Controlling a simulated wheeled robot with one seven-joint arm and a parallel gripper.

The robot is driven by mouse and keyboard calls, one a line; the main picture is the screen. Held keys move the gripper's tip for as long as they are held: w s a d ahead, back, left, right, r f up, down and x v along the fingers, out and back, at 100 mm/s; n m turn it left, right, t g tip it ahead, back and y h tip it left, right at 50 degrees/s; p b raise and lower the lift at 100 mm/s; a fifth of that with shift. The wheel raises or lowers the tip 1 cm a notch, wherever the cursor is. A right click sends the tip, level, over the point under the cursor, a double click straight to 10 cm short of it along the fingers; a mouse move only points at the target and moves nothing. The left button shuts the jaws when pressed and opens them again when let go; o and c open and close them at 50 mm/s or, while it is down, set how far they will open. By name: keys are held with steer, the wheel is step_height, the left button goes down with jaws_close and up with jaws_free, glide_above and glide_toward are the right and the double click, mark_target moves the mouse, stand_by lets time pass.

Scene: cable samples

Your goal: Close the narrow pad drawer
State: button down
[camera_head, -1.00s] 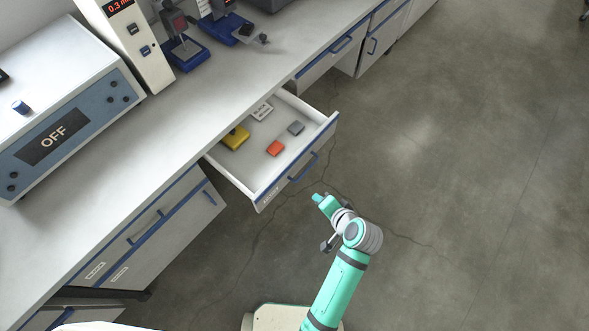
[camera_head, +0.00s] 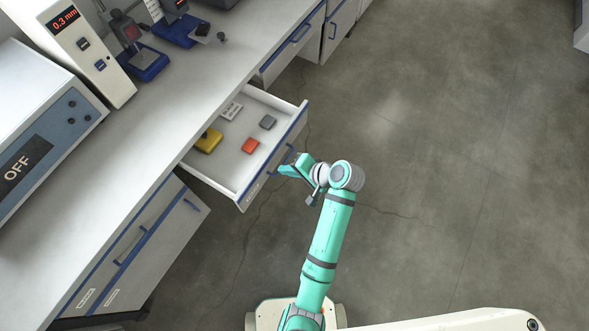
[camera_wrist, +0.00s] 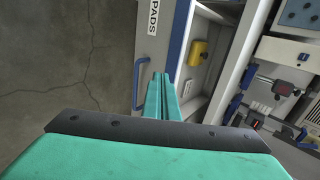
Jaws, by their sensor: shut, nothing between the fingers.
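The pad drawer (camera_head: 225,165) is pulled out from under the bench. It holds a yellow block (camera_head: 208,141), a red pad (camera_head: 250,146), a grey pad (camera_head: 267,122) and a white label card. Its front has a blue handle (camera_head: 280,160). In the wrist view the drawer front (camera_wrist: 152,45) carries a "PADS" label, with the blue handle (camera_wrist: 138,80) beside my fingers. My gripper (camera_head: 283,171) is shut and empty, its tips at the drawer front near the handle. In the wrist view my fingers (camera_wrist: 161,90) overlap the front; I cannot tell whether they touch it.
The bench top (camera_head: 130,165) runs diagonally above the drawer, with a grey instrument reading "OFF" (camera_head: 25,165) and a tall gauge (camera_head: 85,55) on it. A lower cabinet (camera_head: 140,245) stands at left. The floor (camera_head: 430,150) at right is clear.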

mark_target(265, 164)
steer(key=w+a, duration=0.1)
steer(key=a+f, duration=0.1)
steer(key=w+a, duration=0.1)
steer(key=shift+w+a+f, duration=0.3)
steer(key=shift+w+a, duration=0.35)
steer(key=shift+a, duration=0.15)
